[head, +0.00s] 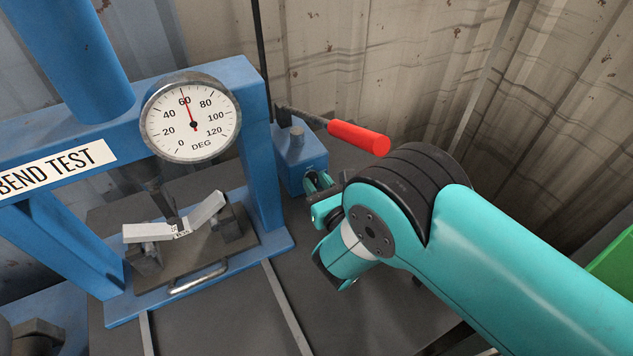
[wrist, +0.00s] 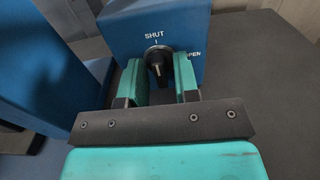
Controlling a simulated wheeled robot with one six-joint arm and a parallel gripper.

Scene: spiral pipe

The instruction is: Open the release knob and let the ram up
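The release knob (wrist: 157,62) is black and sits on the blue pump block (wrist: 205,25), below a SHUT label; an OPEN label at its right is partly covered by a finger. Its bar stands nearly upright, in line with the SHUT mark. My gripper (wrist: 160,76) is open, with one teal finger on each side of the knob and visible gaps. In the head view my gripper (head: 318,192) is at the pump block (head: 300,157), and the knob is hidden. The ram (head: 155,192) is down at a bent pale strip (head: 175,230).
The dial gauge (head: 191,118) reads about 60 degrees. A red-gripped pump lever (head: 358,138) sticks out above my gripper. The blue press frame (head: 262,175) stands at left. A corrugated wall (head: 390,60) is behind. The dark bench top (head: 350,315) in front is mostly clear.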

